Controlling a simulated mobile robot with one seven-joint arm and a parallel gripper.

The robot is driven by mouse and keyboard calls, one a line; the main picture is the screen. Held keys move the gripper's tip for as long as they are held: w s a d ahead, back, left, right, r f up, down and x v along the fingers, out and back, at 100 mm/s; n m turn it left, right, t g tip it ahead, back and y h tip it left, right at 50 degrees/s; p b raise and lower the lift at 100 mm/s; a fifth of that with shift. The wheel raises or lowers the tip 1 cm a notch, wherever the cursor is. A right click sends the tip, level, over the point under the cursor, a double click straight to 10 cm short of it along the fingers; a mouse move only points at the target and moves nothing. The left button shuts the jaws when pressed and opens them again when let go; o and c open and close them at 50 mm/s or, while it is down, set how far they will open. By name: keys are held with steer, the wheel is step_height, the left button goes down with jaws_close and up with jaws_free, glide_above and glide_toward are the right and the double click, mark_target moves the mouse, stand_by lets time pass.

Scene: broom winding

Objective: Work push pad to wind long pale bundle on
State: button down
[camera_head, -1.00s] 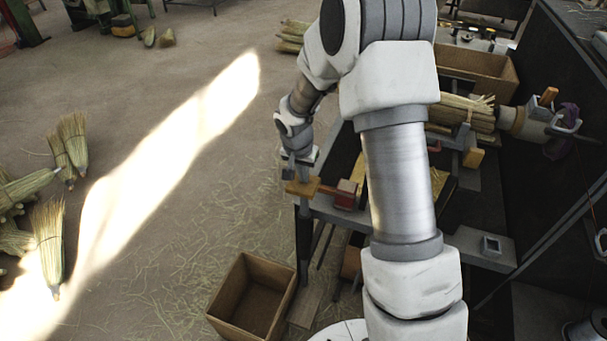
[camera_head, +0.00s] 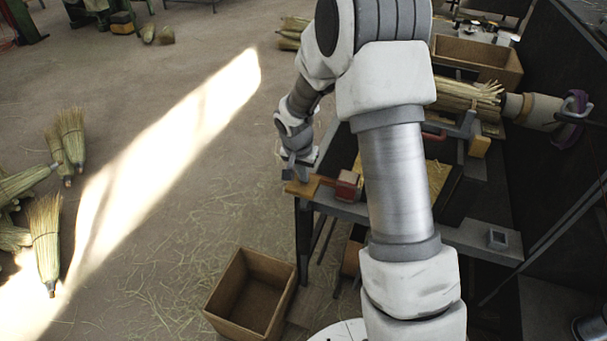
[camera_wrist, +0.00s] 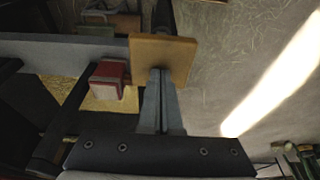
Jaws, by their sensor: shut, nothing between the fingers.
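The push pad, a flat tan wooden plate (camera_head: 301,187), sits at the near left end of the grey bench, left of a red block (camera_head: 348,186). In the wrist view the pad (camera_wrist: 163,52) is straight ahead of my fingertips. My gripper (camera_head: 297,174) is shut and empty, with its tips at the pad's face; they appear to touch it. The closed fingers also show in the wrist view (camera_wrist: 160,76). The long pale bundle (camera_head: 466,96) lies level at the right, partly hidden by my arm, with its end at a tan holder (camera_head: 535,110).
An open cardboard box (camera_head: 248,297) stands on the floor below the bench. Another box (camera_head: 480,62) stands behind the bundle. Several finished brooms (camera_head: 45,240) lie on the floor at left. A dark panel (camera_head: 560,190) bounds the right. The floor between is clear apart from straw.

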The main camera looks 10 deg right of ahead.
steer(key=shift+s+f+b, duration=0.1)
steer(key=shift+f+b, duration=1.2)
steer(key=shift+f, duration=0.35)
steer(key=shift+r, duration=0.15)
step_height(320, 180, up, 10)
steer(key=p, duration=0.5)
steer(key=shift+f+p, duration=0.25)
steer(key=shift+p, duration=0.1)
steer(key=shift+f, duration=0.1)
steer(key=shift+f+b, duration=4.25)
steer(key=shift+f, duration=0.55)
